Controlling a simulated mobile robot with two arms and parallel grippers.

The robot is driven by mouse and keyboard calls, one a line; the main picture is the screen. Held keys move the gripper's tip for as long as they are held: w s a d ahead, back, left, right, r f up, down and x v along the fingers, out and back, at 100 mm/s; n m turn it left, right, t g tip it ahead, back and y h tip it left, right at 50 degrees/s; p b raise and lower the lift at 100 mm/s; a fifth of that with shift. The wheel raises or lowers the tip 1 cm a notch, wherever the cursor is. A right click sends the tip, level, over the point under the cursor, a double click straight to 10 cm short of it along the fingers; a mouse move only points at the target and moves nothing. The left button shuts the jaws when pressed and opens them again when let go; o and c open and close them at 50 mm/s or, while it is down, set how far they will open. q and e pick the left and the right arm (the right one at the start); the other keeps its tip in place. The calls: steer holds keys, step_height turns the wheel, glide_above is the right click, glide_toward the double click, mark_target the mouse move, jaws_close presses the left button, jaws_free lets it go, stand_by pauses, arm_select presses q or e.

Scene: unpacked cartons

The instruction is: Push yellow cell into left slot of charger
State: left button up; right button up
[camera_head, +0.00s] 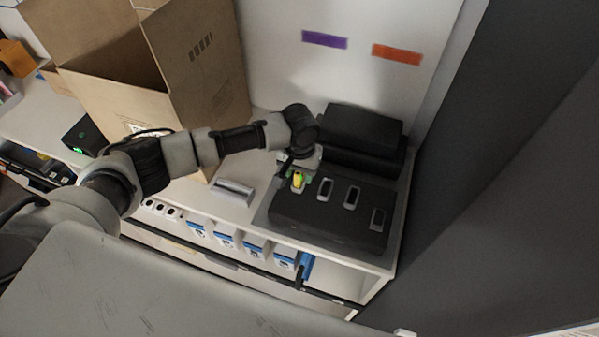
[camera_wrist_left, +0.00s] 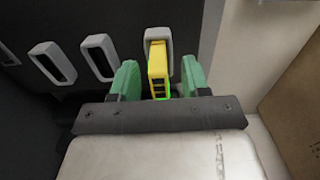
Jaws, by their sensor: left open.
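The black charger (camera_head: 330,220) lies on the white shelf, with pale-rimmed slots in its top. The yellow cell (camera_head: 298,181) sticks up from its leftmost slot; how deep it sits I cannot tell. In the left wrist view the yellow cell (camera_wrist_left: 157,73) stands at the pale slot rim (camera_wrist_left: 151,34), its outer part still proud of the rim. My left gripper (camera_head: 300,175) is over the cell. Its green fingers are open on either side of the cell in the wrist view, with gaps between. My right gripper is not in view.
Empty slots (camera_head: 351,197) lie to the right on the charger. A black case (camera_head: 360,140) stands behind it. A grey block (camera_head: 233,190) lies left of the charger, and an open carton (camera_head: 165,95) stands behind my arm. A dark panel (camera_head: 500,150) borders the right side.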

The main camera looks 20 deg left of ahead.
arm_select(q)
step_height(320, 180, up, 10)
steer(key=shift+r+b, duration=0.1)
steer(key=shift+b, duration=0.95)
steer(key=s+d+f+m+t+h, duration=0.1)
steer(key=s+d+f+m+h, duration=0.1)
steer(key=s+d+f, duration=0.35)
steer(key=s+d+f+m+t+h, duration=0.1)
steer(key=s+d+f+h, duration=0.1)
steer(key=s, duration=0.6)
steer(key=s+a+f+n+t+y, duration=0.15)
steer(key=s+a+y, duration=0.25)
steer(key=s+a, duration=0.9)
step_height(320, 180, down, 29)
steer(key=g+b, duration=0.1)
steer(key=b, duration=0.3)
steer(key=s+a+f+g+b, duration=0.1)
steer(key=s+a+f+b, duration=0.2)
steer(key=s+f, duration=1.4)
step_height(320, 180, down, 3)
steer(key=shift+f, duration=0.2)
